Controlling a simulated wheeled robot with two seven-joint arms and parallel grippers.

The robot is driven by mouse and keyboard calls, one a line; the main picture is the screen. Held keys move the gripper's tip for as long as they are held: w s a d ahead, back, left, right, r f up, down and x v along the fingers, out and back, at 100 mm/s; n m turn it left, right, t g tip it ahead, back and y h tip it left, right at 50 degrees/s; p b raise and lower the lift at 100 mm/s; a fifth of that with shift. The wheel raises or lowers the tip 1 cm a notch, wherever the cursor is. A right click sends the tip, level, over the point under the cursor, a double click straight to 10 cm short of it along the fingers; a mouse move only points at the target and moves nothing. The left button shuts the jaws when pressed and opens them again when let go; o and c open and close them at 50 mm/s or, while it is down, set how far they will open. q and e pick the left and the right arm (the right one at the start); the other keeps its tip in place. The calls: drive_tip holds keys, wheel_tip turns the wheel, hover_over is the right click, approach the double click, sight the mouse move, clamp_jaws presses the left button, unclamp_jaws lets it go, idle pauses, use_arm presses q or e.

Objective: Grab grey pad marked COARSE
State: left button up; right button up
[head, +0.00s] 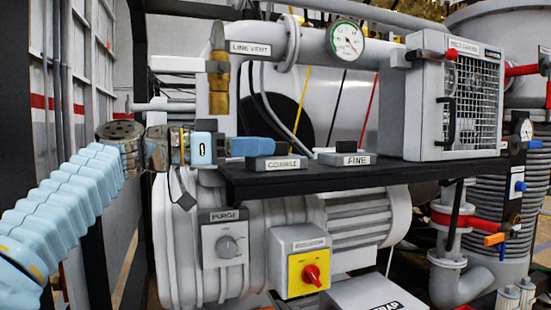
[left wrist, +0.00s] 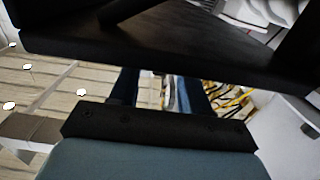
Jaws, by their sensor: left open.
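The grey pad marked COARSE (head: 277,164) lies on the left end of the black shelf (head: 370,175) in the head view. A similar grey pad marked FINE (head: 347,159), with a dark block on top, lies to its right. My left gripper (head: 268,147) reaches in from the left, its blue fingers level with the top of the COARSE pad and overlapping it in the picture. Whether they touch the pad cannot be told. In the left wrist view the two fingers (left wrist: 162,90) stand apart below a dark slab. The COARSE pad is not clearly seen there. My right gripper is not in view.
A grey caged box (head: 430,100) stands on the shelf's right part. Below the shelf are the PURGE knob box (head: 225,238) and a red-yellow switch (head: 309,275).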

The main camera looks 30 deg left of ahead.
use_arm(q)
drive_tip(key=shift+x, duration=1.3)
clamp_jaws()
drive_tip(key=shift+r, duration=0.1)
